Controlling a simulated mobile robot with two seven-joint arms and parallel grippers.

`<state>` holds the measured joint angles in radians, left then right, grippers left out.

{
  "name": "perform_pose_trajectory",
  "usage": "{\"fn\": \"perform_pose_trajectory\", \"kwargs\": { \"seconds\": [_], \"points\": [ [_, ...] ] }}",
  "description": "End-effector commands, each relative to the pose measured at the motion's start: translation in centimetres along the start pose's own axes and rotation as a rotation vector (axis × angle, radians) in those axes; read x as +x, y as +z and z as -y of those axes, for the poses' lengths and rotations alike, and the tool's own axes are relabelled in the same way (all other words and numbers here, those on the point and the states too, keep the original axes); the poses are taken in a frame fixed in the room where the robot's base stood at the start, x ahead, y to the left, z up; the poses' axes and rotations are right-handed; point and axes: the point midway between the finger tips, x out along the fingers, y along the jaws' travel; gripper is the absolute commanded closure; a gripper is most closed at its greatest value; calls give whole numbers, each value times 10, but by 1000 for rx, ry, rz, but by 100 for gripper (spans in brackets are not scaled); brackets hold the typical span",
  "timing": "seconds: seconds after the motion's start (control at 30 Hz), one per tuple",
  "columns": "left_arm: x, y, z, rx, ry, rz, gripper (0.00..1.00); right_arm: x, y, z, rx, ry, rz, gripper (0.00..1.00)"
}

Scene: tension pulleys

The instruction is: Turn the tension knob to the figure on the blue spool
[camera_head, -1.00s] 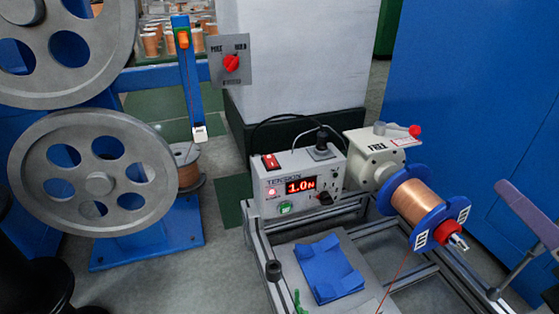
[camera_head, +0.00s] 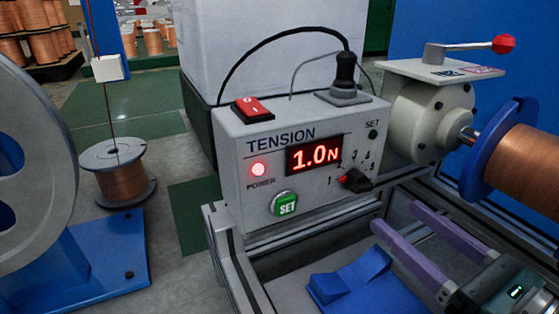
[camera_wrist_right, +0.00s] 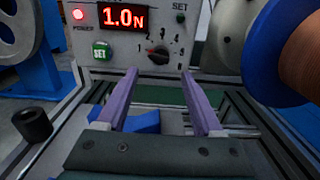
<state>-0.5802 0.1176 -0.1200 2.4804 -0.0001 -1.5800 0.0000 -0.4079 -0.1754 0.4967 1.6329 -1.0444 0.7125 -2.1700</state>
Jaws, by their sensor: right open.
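The tension unit (camera_head: 235,150) is a light grey box with a red display (camera_head: 314,155) reading 1.0 N. Its black tension knob (camera_head: 356,181) is at the lower right of its face, with small figures around it. My left gripper is out of view.
A green SET button (camera_head: 284,204) and a red switch (camera_head: 252,108) are on the unit. A blue cradle (camera_head: 355,283) lies below the fingers. Grey frame rails (camera_head: 232,270) run beneath. A crank handle with a red ball (camera_head: 503,44) is above the spool.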

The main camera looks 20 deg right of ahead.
Motion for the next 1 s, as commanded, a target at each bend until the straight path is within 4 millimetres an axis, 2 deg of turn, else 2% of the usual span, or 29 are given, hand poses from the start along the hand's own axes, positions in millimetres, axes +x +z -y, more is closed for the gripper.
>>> {"fn": "perform_pose_trajectory", "kwargs": {
  "seconds": [0.2,0.33,0.5,0.73,0.77,1.0],
  "points": [
    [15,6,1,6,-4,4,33,44,-1,0,-1,2,6,32],
    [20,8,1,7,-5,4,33,62,-1,0,1,1,3,32],
    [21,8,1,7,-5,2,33,73,0,0,1,0,1,32],
    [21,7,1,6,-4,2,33,74,0,0,2,0,1,32],
    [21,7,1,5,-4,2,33,74,0,0,2,0,1,33],
    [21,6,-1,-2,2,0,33,73,0,1,2,-2,0,60]
  ]
}}
